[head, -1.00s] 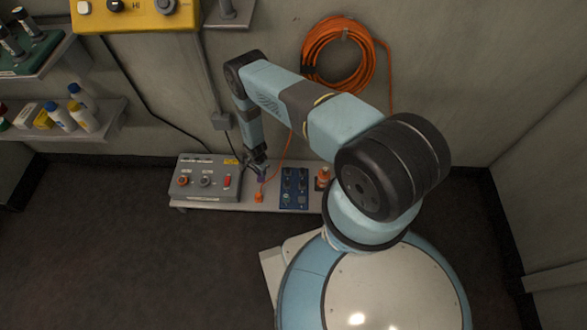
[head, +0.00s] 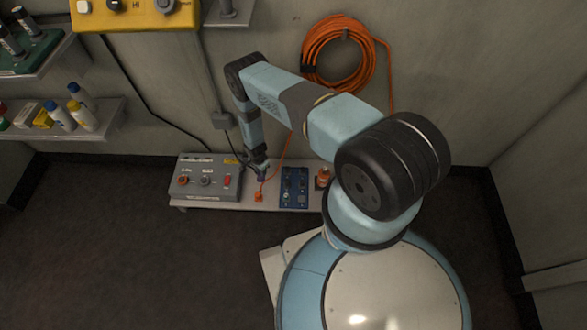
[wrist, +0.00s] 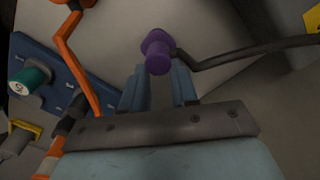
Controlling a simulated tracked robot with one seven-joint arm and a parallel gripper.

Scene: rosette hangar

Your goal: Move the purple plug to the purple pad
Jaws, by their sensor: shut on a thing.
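The purple plug (wrist: 157,50) shows at the tips of my gripper (wrist: 158,78) in the wrist view, with a dark cable running off to the right. The gripper's two blue-grey fingers are shut on it. In the head view my gripper (head: 260,169) is over the low bench, between the grey control box and the blue panel. The plug is only a tiny purple spot there, and its height above the bench is hard to tell. I cannot make out a purple pad in either view.
The grey box (head: 205,181) with knobs stands left on the bench (head: 225,206). The blue panel (head: 294,187) lies to the right, with an orange plug (head: 258,197) and its cable before it. An orange-topped item (head: 323,177) stands further right. An orange coil (head: 338,55) hangs behind.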

